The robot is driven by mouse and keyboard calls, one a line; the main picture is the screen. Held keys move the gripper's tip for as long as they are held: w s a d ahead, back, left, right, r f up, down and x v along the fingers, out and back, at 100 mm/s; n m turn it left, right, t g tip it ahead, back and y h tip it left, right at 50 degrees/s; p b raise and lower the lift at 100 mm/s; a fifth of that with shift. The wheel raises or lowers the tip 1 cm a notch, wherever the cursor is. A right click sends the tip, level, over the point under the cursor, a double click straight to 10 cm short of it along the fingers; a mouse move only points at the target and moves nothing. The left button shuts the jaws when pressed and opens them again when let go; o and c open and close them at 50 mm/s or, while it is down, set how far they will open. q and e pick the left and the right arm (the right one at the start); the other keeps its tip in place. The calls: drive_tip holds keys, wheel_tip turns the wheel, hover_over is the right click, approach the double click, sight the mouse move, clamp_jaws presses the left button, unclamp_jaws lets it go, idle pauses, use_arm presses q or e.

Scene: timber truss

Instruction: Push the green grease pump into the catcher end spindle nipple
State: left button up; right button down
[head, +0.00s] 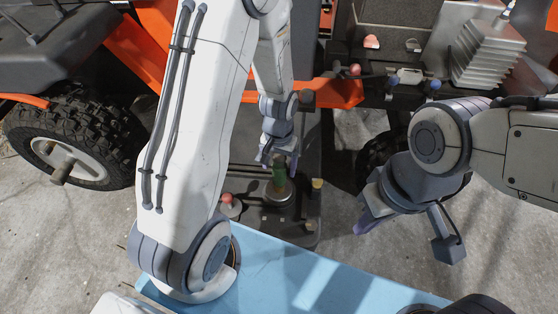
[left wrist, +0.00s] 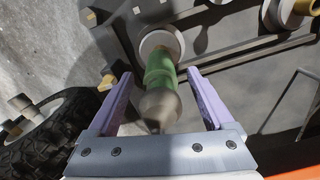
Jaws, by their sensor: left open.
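The green grease pump (head: 279,174) stands roughly upright on a round grey metal fitting (head: 278,196) in the middle of the head view. In the left wrist view the pump (left wrist: 159,66) has a green body and a rounded grey-brown near end. Its far end meets a pale round spindle end (left wrist: 161,40); I cannot tell how deep it sits. My left gripper (head: 278,162) is around the pump, its lavender fingers (left wrist: 158,84) open with gaps on both sides. The nipple is hidden. My right gripper (head: 366,212) hangs apart at the right; its finger gap is unclear.
A red knob (head: 229,205) and a yellow-topped peg (head: 318,184) flank the fitting. A light-blue panel (head: 290,268) lies in front. A tyred wheel (head: 75,140) is at the left, and an orange frame (head: 335,92) lies behind. Bare concrete shows at the right.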

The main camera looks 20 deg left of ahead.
use_arm(q)
wheel_tip(320, 180, down, 2)
drive_tip(key=shift+b, duration=0.35)
clamp_jaws()
drive_tip(key=c, duration=0.7)
unclamp_jaws()
clamp_jaws()
drive_tip(key=shift+r+p, duration=0.7)
drive_tip(key=shift+p, duration=0.15)
